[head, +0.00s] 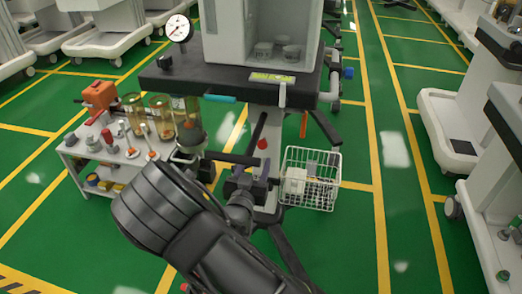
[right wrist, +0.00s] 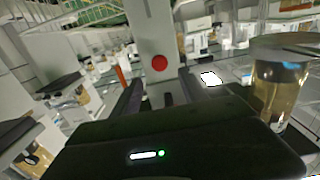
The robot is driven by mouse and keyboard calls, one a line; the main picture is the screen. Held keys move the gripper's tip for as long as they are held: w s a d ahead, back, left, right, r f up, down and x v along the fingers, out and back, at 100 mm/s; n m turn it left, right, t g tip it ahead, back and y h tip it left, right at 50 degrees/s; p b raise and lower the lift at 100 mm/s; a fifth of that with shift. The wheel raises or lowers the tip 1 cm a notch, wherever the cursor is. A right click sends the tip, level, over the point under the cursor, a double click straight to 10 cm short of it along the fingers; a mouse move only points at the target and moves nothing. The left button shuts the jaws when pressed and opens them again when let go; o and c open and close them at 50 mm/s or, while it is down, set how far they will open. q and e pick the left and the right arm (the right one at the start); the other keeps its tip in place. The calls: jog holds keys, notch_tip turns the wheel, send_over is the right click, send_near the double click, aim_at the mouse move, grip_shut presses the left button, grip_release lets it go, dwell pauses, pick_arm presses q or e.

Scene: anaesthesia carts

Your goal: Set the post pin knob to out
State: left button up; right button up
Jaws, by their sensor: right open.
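The post pin knob (head: 262,144) is a small red round knob on the pale post below the cart's dark top. In the right wrist view the knob (right wrist: 159,63) faces me on the white post (right wrist: 156,35), just beyond and above the fingertips. My right gripper (head: 264,172) reaches in front of the post, slightly below the knob. It also shows in the right wrist view (right wrist: 160,95), with its two dark fingers apart and nothing between them. I cannot tell how far the knob stands out. My left gripper is out of view.
A wire basket (head: 327,162) with items hangs right of the post. The cart top (head: 180,82) overhangs the knob. Green floor is open to the right.

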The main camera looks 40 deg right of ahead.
aim_at(262, 145)
jog(key=b+x, duration=0.1)
jog(key=x, duration=0.5)
jog(key=shift+w+d+f+b, duration=0.1)
jog(key=shift+d+f+b, duration=0.1)
jog(key=shift+b, duration=0.15)
jog(key=shift+w+d+r, duration=0.1)
jog(key=shift+w+d, duration=0.35)
jog(key=shift+d, duration=0.1)
jog(key=shift+c, duration=0.5)
grip_shut()
